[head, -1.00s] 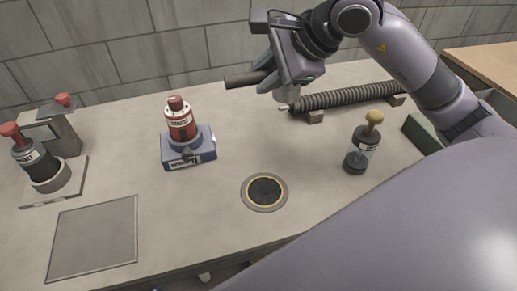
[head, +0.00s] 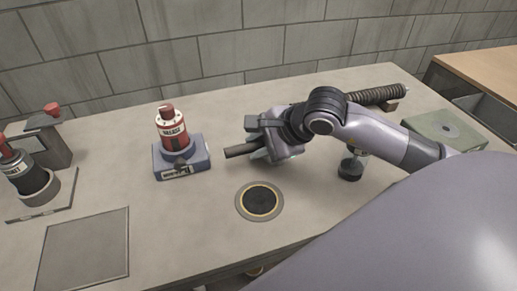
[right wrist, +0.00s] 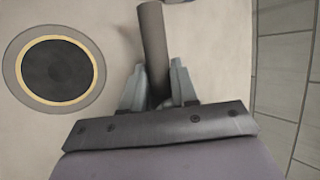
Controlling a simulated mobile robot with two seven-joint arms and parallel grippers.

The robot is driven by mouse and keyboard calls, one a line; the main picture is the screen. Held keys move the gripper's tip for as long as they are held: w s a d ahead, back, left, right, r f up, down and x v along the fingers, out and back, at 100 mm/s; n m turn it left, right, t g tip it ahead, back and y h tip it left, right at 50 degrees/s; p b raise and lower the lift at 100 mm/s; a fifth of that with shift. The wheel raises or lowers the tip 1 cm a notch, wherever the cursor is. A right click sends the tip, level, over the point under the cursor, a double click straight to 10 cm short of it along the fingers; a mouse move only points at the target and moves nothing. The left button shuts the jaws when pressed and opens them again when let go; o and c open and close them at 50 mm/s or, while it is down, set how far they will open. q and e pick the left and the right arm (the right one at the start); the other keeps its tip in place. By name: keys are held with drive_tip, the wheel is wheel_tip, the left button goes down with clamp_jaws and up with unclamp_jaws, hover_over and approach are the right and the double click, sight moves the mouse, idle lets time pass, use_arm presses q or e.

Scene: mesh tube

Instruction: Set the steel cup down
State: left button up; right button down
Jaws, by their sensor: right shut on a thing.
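In the right wrist view the handle (right wrist: 154,45) lies between the two grey fingers (right wrist: 157,88). I cannot make out a steel cup; if the handle belongs to one, its body is hidden. I cannot tell whether the held thing touches the worktop. My left gripper is not in view.
A round black pad with a yellow ring (head: 259,201) lies in front. A red bottle (head: 171,128) stands on a blue-grey base (head: 181,160) to the left. A jar (head: 351,167) is partly behind my arm. A ribbed tube (head: 377,95) lies at the back right.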

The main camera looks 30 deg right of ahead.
drive_tip(key=shift+f, duration=0.65)
drive_tip(key=shift+f, duration=0.2)
drive_tip(key=c, duration=0.9)
unclamp_jaws()
drive_tip(key=shift+o, duration=0.2)
drive_tip(key=shift+r, duration=0.1)
